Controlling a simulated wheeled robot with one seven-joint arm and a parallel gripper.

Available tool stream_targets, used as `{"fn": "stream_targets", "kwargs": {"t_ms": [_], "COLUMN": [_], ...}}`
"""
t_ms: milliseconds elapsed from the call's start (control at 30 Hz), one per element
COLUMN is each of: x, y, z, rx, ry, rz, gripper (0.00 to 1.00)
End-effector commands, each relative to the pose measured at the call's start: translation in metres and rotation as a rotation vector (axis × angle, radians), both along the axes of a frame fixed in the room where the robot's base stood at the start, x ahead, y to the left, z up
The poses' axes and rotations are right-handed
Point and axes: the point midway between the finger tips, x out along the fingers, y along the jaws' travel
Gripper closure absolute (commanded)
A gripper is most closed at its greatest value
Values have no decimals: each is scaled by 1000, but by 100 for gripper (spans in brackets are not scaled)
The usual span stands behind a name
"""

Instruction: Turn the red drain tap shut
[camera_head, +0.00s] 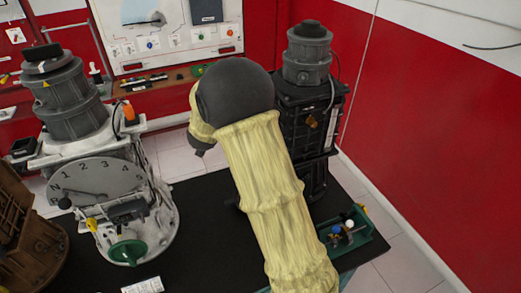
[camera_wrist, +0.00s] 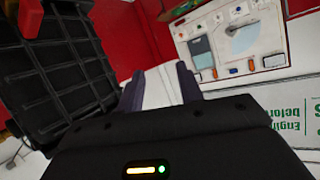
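I cannot make out the red drain tap for certain in either view. A small red part (camera_wrist: 22,10) shows at the top left corner of the wrist view, on or behind a black ribbed block; it is cut off, and I cannot tell if it is the tap. My gripper (camera_wrist: 160,84) has its two dark fingers apart with nothing between them. The black block stands to the left of the fingers, apart from them. In the head view my covered arm hides the gripper and part of the dark engine trainer (camera_head: 298,125).
A grey engine trainer with a dial (camera_head: 97,185) and green funnel (camera_head: 128,252) stands left on the black table top (camera_head: 205,230). A brown casing (camera_head: 25,235) is at far left. A green tray (camera_head: 365,248) with small knobs is at right. A wall panel (camera_wrist: 235,42) is behind.

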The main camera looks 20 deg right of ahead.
Motion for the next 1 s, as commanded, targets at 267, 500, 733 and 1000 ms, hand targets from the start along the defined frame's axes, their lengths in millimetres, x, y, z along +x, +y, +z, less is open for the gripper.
{"fn": "stream_targets", "kwargs": {"t_ms": [267, 500, 733, 1000], "x": [31, -14, -44, -44], "y": [-33, -26, -12, -12], "z": [-45, -107, -131, -130], "rx": [-187, -367, -441, -442], "ry": [-190, -149, -82, -81], "rz": [-498, -939, -1118, -1121], "gripper": [64, 64, 64, 64]}}
